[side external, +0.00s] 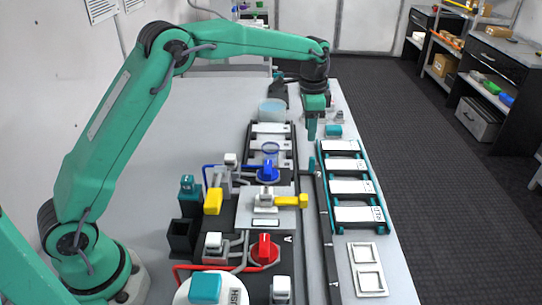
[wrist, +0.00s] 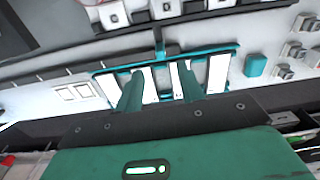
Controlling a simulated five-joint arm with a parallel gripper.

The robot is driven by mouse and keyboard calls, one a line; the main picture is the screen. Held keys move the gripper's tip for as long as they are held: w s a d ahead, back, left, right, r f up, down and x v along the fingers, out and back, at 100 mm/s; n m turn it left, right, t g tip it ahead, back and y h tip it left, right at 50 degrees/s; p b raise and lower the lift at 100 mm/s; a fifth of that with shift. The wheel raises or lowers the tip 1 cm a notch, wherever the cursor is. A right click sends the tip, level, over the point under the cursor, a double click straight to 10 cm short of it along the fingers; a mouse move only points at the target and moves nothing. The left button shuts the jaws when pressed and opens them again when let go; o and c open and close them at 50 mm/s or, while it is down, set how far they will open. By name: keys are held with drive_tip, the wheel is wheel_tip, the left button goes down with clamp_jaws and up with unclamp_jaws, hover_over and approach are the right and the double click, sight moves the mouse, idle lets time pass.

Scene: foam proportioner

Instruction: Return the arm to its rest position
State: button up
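My green arm reaches across the top of the side external view, and my gripper (side external: 312,132) points down at the far part of the table. In the wrist view the two teal fingers of my gripper (wrist: 160,82) stand apart with nothing between them. Beyond them lies a teal-framed rack (wrist: 225,52) with white labelled plates. The rack also shows in the side external view (side external: 332,206), nearer the camera than my gripper. A small teal block (side external: 334,131) sits just right of the fingers and shows in the wrist view (wrist: 255,65).
The bench holds a blue valve (side external: 268,172), a red valve (side external: 264,249), yellow handles (side external: 212,201) and pipes. A white two-window frame (side external: 367,268) lies at the front right. A clear tub (side external: 272,112) stands behind. The table's left part (side external: 210,125) is bare.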

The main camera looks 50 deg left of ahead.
drive_tip(key=s+a+r+n+t, duration=0.35)
drive_tip(key=s+r, duration=0.85)
drive_tip(key=s, duration=0.4)
drive_tip(key=s+f+n+t, duration=0.1)
drive_tip(key=s+n, duration=0.1)
drive_tip(key=s, duration=0.7)
drive_tip(key=s+a+f+n, duration=0.1)
drive_tip(key=s+f+n, duration=0.1)
drive_tip(key=s, duration=0.8)
drive_tip(key=shift+a+f+n+t, duration=0.15)
drive_tip(key=shift+f+n+t, duration=0.05)
drive_tip(key=shift+n+t, duration=0.2)
drive_tip(key=shift+s, duration=0.1)
